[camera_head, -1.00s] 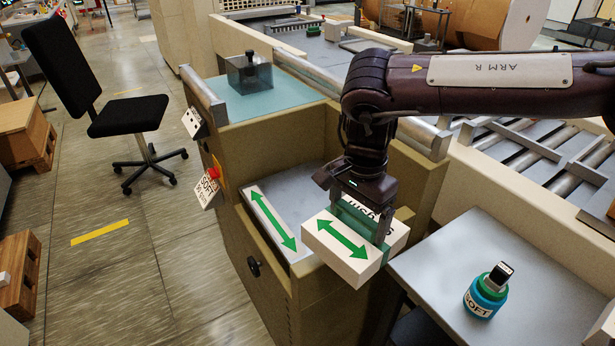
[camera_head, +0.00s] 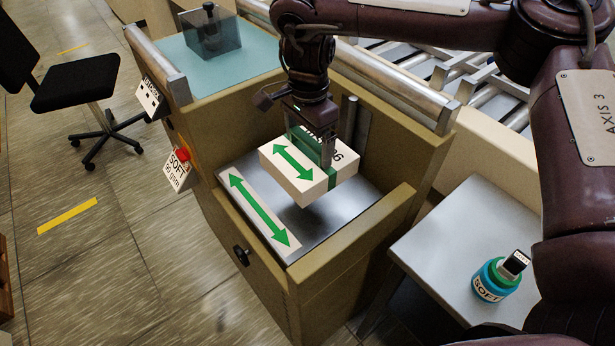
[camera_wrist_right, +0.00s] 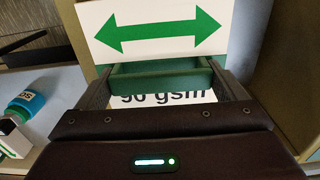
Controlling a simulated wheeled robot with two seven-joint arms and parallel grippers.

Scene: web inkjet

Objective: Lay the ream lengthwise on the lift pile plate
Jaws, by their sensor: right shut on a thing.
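The ream (camera_head: 308,172) is a white block with a green double arrow and a green band. My right gripper (camera_head: 314,150) is shut on it by the band and holds it above the lift pile plate (camera_head: 348,205). A shadow lies on the plate under the ream. The plate is a grey sheet inside the tan feeder, with a long green double arrow on a white strip (camera_head: 258,212) along its left side. The ream's arrow runs roughly the same way as the strip's. In the right wrist view the ream (camera_wrist_right: 160,28) sits between the fingers. My left gripper is not in view.
Tan walls (camera_head: 352,235) surround the plate, with a metal post (camera_head: 351,120) at its back. A grey side table (camera_head: 455,240) with a blue-green jar (camera_head: 492,282) stands at the right. A red button (camera_head: 183,154) is on the feeder's left side.

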